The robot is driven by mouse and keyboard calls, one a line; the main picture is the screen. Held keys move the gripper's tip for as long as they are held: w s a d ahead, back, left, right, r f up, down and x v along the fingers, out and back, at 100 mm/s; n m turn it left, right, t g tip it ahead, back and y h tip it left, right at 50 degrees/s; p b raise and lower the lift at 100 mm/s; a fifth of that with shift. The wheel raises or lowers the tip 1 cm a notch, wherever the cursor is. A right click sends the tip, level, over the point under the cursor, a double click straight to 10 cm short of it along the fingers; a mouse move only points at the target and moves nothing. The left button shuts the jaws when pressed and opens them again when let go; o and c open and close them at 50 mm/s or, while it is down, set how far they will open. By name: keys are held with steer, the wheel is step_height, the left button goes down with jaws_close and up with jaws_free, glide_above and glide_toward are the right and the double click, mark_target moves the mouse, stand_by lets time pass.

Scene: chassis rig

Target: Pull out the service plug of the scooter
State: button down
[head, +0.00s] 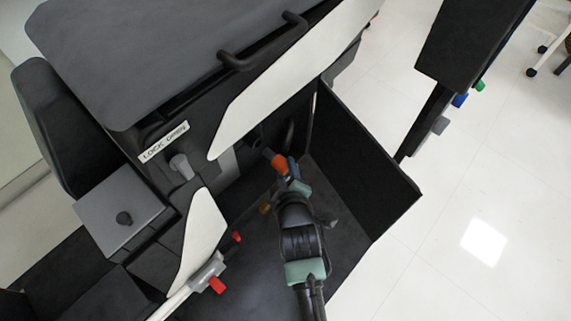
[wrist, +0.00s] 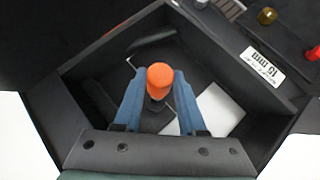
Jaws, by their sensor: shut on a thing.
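The service plug, with a bright orange round end, shows at the middle of the head view (head: 280,163) and the wrist view (wrist: 160,75). My gripper (head: 290,174) is shut on it, with one blue finger on each side in the wrist view (wrist: 158,88). A dark part shows just below the orange end between the fingers. The scooter (head: 130,60) is a large dark body with white panels. My gripper is inside its open, dark-walled bay. Whether the plug still touches a socket cannot be told.
A dark upright wall (head: 362,165) stands right of my gripper. A grey knob (head: 181,166) sits by a "LOCK OPEN" label (head: 164,142). Red-ended parts (head: 217,285) lie at lower left. A "15 mm" label (wrist: 262,66) is on the bay rim. Open white floor (head: 500,180) lies at right.

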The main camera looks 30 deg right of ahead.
steer(key=shift+s+d+f+p, duration=0.1)
steer(key=shift+s+d+p, duration=0.15)
steer(key=shift+s, duration=0.5)
steer(key=shift+s+d+f+p, duration=0.15)
steer(key=shift+s+d, duration=0.15)
steer(key=shift+s, duration=0.45)
steer(key=shift+s+d+r+p, duration=0.1)
steer(key=shift+s+d+p, duration=0.15)
steer(key=shift+s, duration=0.5)
